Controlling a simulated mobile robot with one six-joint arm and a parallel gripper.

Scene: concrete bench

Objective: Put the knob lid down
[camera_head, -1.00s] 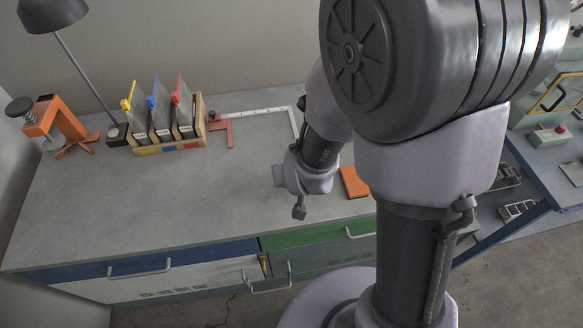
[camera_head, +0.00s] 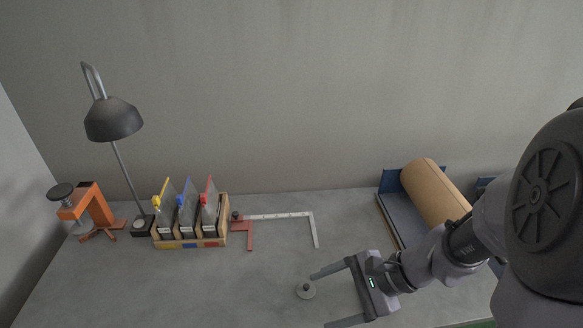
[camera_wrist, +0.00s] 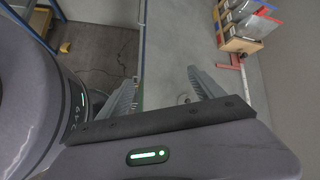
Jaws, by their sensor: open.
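A small grey round lid with a knob on top (camera_head: 306,290) lies flat on the concrete bench, knob up. In the wrist view a small grey knob shape (camera_wrist: 184,99) shows beside the right-hand finger, mostly hidden by my gripper. My gripper (camera_head: 320,300) is open, with its two fingers spread wide and pointing left, low over the bench. The lid is near the fingertips, closer to the far finger, and nothing shows held. In the wrist view both fingers (camera_wrist: 162,76) stand apart with bare bench between them. I cannot tell whether a finger touches the lid.
A wooden rack (camera_head: 190,241) with upright plates, a white and red square (camera_head: 280,216), a desk lamp (camera_head: 113,120) and an orange clamp stand (camera_head: 88,210) line the back left. A brown roll (camera_head: 436,193) in a blue holder stands at the right. The bench left of my gripper is clear.

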